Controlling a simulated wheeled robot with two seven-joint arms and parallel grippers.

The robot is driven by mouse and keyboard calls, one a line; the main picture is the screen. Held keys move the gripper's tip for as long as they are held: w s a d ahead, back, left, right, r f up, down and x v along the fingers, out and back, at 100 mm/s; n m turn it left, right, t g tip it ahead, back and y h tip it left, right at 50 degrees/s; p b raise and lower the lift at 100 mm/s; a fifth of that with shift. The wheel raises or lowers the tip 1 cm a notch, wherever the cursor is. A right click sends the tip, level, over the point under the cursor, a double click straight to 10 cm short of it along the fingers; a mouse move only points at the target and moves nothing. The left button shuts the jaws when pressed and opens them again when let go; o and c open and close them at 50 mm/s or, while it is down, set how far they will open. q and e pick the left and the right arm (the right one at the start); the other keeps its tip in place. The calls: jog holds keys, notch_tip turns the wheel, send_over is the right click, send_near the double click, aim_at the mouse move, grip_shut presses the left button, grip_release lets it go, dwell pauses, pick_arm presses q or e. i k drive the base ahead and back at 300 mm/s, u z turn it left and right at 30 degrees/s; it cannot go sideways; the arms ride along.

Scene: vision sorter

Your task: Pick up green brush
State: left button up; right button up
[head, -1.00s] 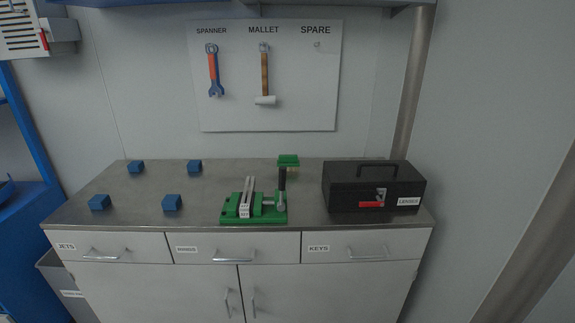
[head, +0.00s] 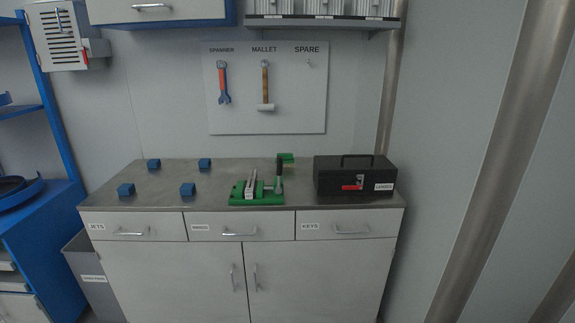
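A small green object, apparently the green brush (head: 287,158), is at the back of the grey worktop (head: 140,185). It is behind a green vise (head: 257,200) with grey jaws. The vise's upright dark handle (head: 279,168) partly covers it from this angle. Its bristles are too small to make out clearly. Neither of my grippers is in view.
A black toolbox (head: 355,179) stands to the right of the vise. Several blue blocks (head: 188,189) sit on the left half of the worktop. A spanner (head: 223,84) and a mallet (head: 265,88) hang on the wall board. Drawers (head: 238,227) are shut below.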

aim_at(289, 158)
jog(key=z, duration=0.35)
jog(key=i, duration=1.4)
jog(key=u, duration=0.6)
